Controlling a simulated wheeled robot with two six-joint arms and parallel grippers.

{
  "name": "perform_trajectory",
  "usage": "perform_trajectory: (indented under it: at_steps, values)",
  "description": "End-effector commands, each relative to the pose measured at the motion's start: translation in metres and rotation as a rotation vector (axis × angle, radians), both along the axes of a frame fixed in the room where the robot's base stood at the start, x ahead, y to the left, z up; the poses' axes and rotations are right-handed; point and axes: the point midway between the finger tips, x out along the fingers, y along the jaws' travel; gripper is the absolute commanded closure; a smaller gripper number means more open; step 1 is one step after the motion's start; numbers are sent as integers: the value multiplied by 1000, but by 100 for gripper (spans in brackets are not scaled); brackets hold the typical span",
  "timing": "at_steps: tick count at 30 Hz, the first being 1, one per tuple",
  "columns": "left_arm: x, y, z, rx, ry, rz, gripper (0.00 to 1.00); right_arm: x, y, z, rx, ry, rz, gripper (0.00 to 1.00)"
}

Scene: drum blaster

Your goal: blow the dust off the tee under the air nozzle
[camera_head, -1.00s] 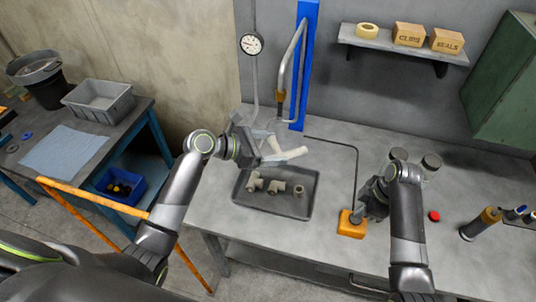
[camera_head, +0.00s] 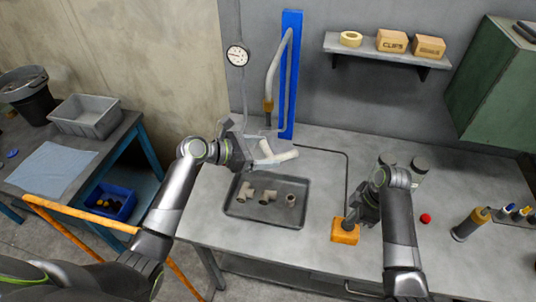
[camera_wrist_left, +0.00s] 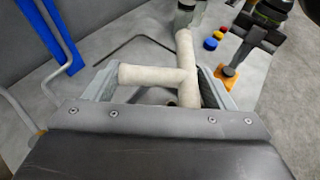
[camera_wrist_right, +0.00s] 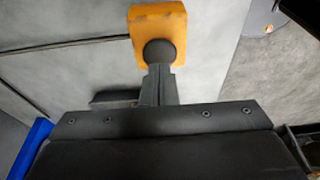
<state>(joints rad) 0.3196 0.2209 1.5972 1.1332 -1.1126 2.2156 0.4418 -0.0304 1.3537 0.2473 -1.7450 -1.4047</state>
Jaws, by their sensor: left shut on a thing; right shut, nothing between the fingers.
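A pale beige pipe tee (camera_wrist_left: 185,70) is held between the fingers of my left gripper (camera_wrist_left: 158,90); in the head view the tee (camera_head: 278,157) sits above the back of the grey tray, just below and in front of the air nozzle (camera_head: 268,104). Dust on it is too small to tell. My right gripper (camera_head: 349,222) is shut and empty, its tips at the black button of the orange pedal box (camera_head: 345,232). In the right wrist view the shut fingertips reach the dark round button (camera_wrist_right: 159,52) on the orange box; I cannot tell if it is pressed.
A grey tray (camera_head: 240,211) on the bench holds several beige fittings. A blue post (camera_head: 290,75) carries the nozzle pipe, with a gauge (camera_head: 237,56) beside it.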

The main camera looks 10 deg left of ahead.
Motion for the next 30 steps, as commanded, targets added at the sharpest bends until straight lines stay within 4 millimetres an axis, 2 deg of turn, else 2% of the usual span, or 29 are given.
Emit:
perform_trajectory:
  at_steps: [30]
  values:
    - [0, 0, 0, -1, -1, 0, 49, 0, 0, -21, 0, 2, 0, 100]
